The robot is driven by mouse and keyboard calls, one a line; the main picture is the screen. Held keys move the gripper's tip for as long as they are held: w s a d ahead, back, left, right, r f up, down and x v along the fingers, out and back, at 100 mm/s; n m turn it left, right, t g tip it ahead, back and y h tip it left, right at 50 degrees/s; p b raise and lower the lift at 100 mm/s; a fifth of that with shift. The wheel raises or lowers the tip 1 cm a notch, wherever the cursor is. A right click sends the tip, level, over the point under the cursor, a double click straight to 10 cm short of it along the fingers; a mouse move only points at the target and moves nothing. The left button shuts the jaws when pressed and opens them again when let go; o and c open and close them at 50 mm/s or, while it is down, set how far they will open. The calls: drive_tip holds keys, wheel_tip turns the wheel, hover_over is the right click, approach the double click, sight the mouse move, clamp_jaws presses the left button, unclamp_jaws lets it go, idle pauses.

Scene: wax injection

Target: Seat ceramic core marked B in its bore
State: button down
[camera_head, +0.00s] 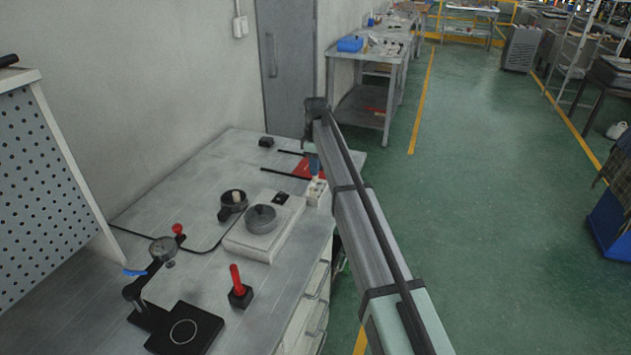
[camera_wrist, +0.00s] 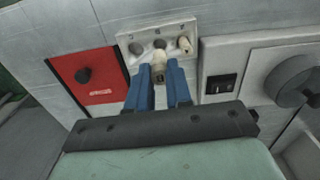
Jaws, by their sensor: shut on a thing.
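My gripper (camera_wrist: 158,76) has two blue fingers shut on a small cream ceramic core (camera_wrist: 158,60). The core is at the fingertips, at the near edge of a pale block (camera_wrist: 124,38) with a row of bores. Left and middle bores look dark and open; a cream core (camera_wrist: 184,44) stands in the right one. A dark mark shows low on the held core, too small to read. I cannot tell whether the held core touches the block. In the head view my gripper (camera_head: 313,165) is above the block (camera_head: 314,195) and largely hidden by my arm.
A white scale-like unit (camera_head: 248,241) with a round grey top (camera_head: 261,218) stands close by.

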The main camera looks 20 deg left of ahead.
sight(315, 181)
drive_tip(key=shift+f, duration=2.65)
drive_tip(key=shift+f, duration=0.15)
drive_tip(key=c, duration=1.3)
unclamp_jaws()
wheel_tip(315, 181, up, 12)
drive_tip(key=shift+r, duration=0.15)
